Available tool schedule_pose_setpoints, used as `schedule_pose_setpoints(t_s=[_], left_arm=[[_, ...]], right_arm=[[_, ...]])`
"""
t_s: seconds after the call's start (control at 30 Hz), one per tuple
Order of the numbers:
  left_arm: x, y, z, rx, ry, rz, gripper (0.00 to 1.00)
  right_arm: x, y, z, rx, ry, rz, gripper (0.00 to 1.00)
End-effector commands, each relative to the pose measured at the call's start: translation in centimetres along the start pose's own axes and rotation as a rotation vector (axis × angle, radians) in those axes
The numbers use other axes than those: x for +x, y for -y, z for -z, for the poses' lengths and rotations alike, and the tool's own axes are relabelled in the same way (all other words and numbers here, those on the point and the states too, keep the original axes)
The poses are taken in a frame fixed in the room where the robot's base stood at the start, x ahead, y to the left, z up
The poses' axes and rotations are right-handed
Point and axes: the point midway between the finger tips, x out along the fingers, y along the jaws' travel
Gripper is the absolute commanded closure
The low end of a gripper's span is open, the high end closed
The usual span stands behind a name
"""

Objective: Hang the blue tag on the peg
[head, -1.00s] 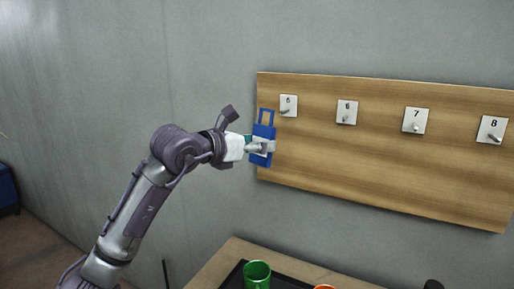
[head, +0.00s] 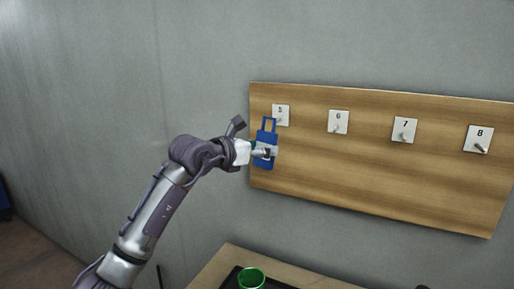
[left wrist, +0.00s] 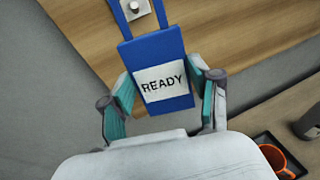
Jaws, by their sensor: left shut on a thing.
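The blue tag (head: 259,159) has an open loop at its top and is upright in front of the left end of the wooden board (head: 370,185). My left gripper (head: 262,151) is shut on the tag's body. In the left wrist view the tag (left wrist: 152,52) shows a white label reading "READY" between the two fingers (left wrist: 160,92). Its loop is close to the number 5 plate (head: 281,115) and its peg; the peg (left wrist: 134,6) shows inside the loop's outline in the left wrist view. I cannot tell whether the peg passes through the loop. My right gripper is out of view.
Plates with pegs numbered 6 (head: 338,122), 7 (head: 405,130) and 8 (head: 479,139) run along the board to the right, all bare. Below, a table holds a dark tray with a green cup (head: 251,278); an orange cup (left wrist: 280,158) shows in the left wrist view.

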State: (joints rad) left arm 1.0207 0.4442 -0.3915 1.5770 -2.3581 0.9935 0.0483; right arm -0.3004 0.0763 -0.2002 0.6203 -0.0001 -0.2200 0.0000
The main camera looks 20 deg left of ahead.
Motion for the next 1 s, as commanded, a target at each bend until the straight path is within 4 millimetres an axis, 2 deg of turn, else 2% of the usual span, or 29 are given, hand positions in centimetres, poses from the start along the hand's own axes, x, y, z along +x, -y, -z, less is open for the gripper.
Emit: schedule_pose_setpoints(t_s=[0.63, 1.0], left_arm=[[3.7, -0.9, -0.8, -0.001, 0.000, 0.001, 0.65], [5.0, -1.3, -0.1, 0.001, 0.001, 0.001, 0.65]], right_arm=[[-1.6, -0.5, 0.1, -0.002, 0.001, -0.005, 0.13], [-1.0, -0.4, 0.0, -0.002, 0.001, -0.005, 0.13]])
